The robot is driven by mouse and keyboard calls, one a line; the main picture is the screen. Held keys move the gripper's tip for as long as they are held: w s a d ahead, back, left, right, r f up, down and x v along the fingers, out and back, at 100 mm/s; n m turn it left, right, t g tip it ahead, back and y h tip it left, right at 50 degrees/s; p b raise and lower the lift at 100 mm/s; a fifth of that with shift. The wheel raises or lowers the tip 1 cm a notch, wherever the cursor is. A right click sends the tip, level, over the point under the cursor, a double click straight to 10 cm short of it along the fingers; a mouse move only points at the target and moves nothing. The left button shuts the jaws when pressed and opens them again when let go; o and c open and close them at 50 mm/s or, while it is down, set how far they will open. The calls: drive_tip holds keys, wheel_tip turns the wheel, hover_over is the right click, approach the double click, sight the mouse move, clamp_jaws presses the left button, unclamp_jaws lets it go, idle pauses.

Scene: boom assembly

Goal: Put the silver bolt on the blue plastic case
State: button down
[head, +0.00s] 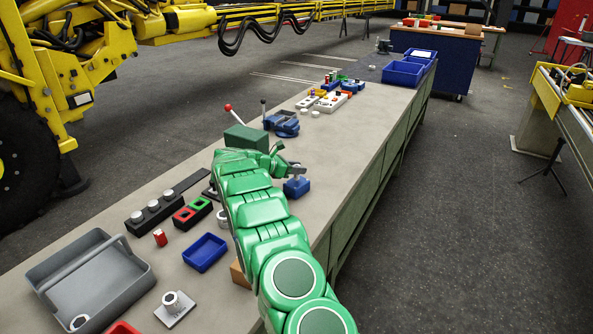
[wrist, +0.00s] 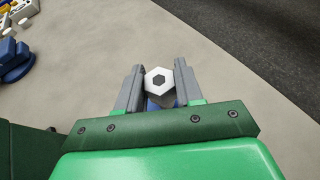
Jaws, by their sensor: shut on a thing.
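My gripper (head: 296,172) is over the workbench, at the far end of my green arm. In the wrist view my gripper (wrist: 160,82) is shut on the silver bolt (wrist: 159,81), whose hexagonal socket end faces the camera between the two grey fingers. A small blue case (head: 297,188) stands on the bench just below the gripper. A bit of the blue case (wrist: 158,103) shows beneath the bolt. I cannot tell whether the bolt touches it. The bolt is not clear in the head view.
A dark green block (head: 246,138) and a blue vise (head: 284,123) stand beyond the gripper. A blue tray (head: 205,252) and a grey tote (head: 62,272) are nearer. Blue bins (head: 403,74) sit at the far end. The bench's right edge is close to the case.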

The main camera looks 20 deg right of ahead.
drive_tip(key=shift+f, duration=0.45)
drive_tip(key=shift+f, duration=0.15)
drive_tip(key=c, duration=0.7)
unclamp_jaws()
drive_tip(key=shift+c, duration=0.2)
drive_tip(key=shift+a+r, duration=0.15)
drive_tip(key=shift+r, duration=0.05)
drive_tip(key=v, duration=1.1)
drive_tip(key=shift+s+a, duration=0.15)
drive_tip(key=shift+a, duration=0.15)
